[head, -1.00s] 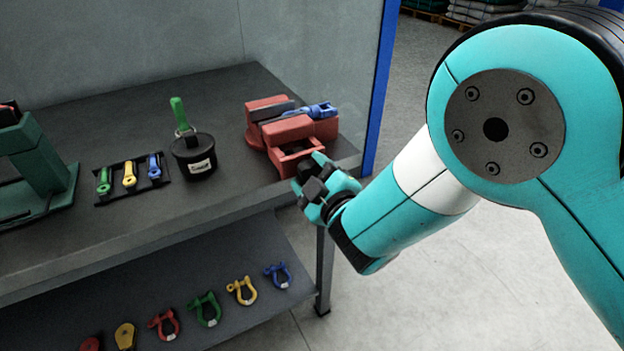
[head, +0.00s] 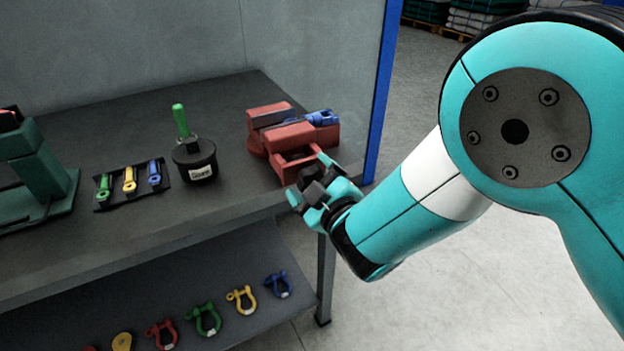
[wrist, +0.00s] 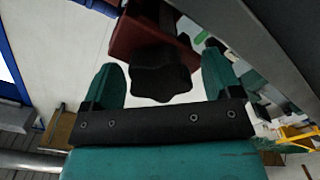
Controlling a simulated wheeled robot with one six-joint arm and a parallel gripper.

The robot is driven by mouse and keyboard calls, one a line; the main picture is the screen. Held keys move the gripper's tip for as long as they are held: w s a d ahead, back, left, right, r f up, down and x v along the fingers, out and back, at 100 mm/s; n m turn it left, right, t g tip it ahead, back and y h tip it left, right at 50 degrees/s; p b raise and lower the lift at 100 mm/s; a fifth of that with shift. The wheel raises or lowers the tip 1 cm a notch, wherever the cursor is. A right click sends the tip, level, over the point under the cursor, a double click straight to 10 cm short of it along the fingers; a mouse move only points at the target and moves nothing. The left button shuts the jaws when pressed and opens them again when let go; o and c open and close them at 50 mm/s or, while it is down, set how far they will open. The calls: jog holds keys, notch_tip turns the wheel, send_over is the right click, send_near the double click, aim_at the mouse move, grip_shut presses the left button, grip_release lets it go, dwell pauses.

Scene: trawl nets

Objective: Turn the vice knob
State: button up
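The red vice (head: 285,133) stands at the right end of the workbench, with a blue shackle (head: 322,118) at its jaws. Its dark, lobed knob (wrist: 160,78) hangs at the front of the red vice body (wrist: 150,42) in the wrist view. My gripper (head: 309,178) is at the vice's front, by the bench edge. In the wrist view my gripper (wrist: 160,65) is open, with one teal finger on each side of the knob. Gaps show between the knob and both fingers. In the head view the gripper partly hides the knob.
A black pot (head: 195,160) with a green-handled tool stands left of the vice. A black tray (head: 132,186) holds green, yellow and blue pieces. A green machine (head: 38,170) is at far left. Several shackles (head: 205,318) lie on the lower shelf. A blue post (head: 380,100) rises behind.

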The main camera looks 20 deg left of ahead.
jog(key=shift+d+f, duration=0.1)
jog(key=b+v, duration=1.7)
jog(key=b, duration=0.2)
jog(key=shift+s, duration=0.2)
